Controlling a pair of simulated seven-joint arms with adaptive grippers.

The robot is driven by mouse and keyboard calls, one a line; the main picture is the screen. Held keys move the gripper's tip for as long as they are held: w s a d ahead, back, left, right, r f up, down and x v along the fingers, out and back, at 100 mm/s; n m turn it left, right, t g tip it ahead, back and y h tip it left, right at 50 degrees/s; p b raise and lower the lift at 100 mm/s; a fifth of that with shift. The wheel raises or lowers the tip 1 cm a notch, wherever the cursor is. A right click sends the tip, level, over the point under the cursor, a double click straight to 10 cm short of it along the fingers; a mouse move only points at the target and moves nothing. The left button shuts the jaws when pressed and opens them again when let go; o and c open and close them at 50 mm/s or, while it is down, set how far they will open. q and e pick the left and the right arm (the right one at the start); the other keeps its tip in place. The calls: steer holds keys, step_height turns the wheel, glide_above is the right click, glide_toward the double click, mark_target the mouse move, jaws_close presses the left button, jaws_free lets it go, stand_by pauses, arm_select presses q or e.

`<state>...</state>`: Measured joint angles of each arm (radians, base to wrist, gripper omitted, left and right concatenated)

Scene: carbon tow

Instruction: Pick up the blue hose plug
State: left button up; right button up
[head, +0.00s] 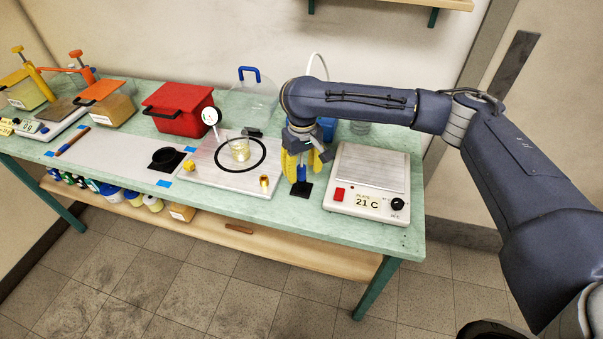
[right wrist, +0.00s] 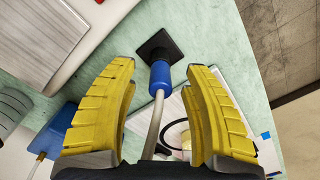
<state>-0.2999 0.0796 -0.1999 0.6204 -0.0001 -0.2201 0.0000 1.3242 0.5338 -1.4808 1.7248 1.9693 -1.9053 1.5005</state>
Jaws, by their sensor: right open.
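The blue hose plug (right wrist: 160,77) stands at the end of a pale hose (right wrist: 154,122), over a small black square pad (right wrist: 159,47) on the green bench. In the head view the plug (head: 302,172) shows as a blue strip between the yellow fingers. My right gripper (right wrist: 158,82) is open, with one yellow finger on each side of the plug and hose. I see a gap on both sides, so the fingers do not appear to touch it. In the head view the right gripper (head: 301,176) points down over the black pad. My left gripper is not in view.
A hot plate (head: 365,185) reading 21 C stands just right of the gripper. To the left are a metal plate (head: 205,180) with a black ring (head: 264,153) and a beaker (head: 239,150), then a red box (head: 176,108). A blue box (head: 327,128) is behind.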

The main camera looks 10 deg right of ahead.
mark_target(302, 176)
steer(key=shift+f, duration=1.55)
steer(key=shift+c, duration=0.2)
jaws_close()
